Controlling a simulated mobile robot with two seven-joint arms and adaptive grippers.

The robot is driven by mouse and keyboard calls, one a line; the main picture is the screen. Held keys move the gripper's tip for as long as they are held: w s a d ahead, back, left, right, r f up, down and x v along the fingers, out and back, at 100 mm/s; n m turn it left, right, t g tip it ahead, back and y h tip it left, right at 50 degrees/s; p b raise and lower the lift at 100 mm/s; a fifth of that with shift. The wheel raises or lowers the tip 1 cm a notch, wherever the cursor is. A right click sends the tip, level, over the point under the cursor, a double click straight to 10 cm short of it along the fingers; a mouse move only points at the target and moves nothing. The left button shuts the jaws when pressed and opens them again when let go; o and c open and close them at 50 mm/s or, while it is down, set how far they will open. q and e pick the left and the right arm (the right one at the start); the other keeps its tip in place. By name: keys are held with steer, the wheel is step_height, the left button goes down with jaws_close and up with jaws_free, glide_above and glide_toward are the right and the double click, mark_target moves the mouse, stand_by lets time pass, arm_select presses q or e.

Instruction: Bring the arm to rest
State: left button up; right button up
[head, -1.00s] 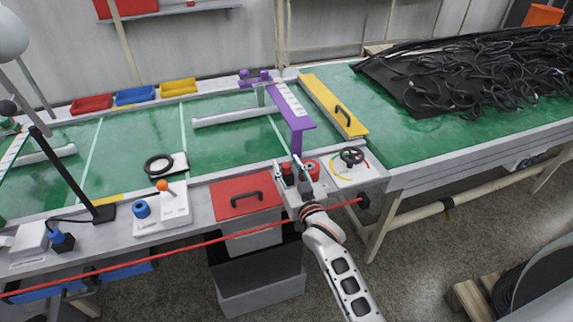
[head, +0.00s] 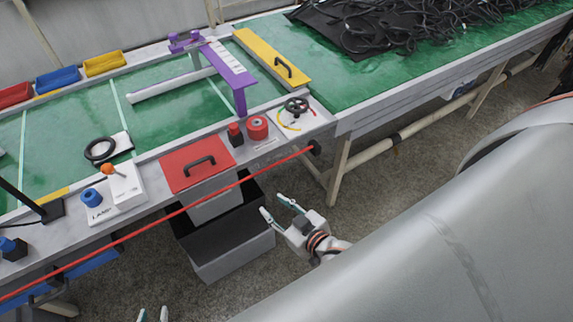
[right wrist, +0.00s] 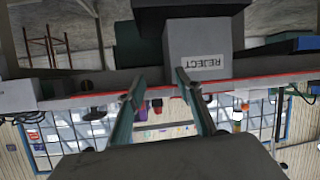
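My right gripper (head: 272,206) is open and empty in the head view, low in front of the bench and to the right of the dark bin. In the right wrist view its two fingers (right wrist: 157,86) stand apart with nothing between them. My left gripper (head: 152,314) shows only as two fingertips at the bottom edge of the head view. They are apart, with nothing seen between them; the rest is out of frame.
A red rope (head: 133,236) runs along the bench front. A red-lidded box (head: 184,180) and a red button (head: 257,127) sit on the bench edge. A bin (head: 236,257) stands below. The box marked REJECT (right wrist: 192,42) shows in the right wrist view. A grey curved surface hides the lower right.

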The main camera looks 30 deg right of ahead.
steer(key=s+f+n+g, duration=0.1)
steer(key=s+f+g, duration=0.2)
steer(key=s+f, duration=0.3)
steer(key=s, duration=0.3)
steer(key=shift+f+n+y, duration=0.2)
steer(key=shift+n+y, duration=0.1)
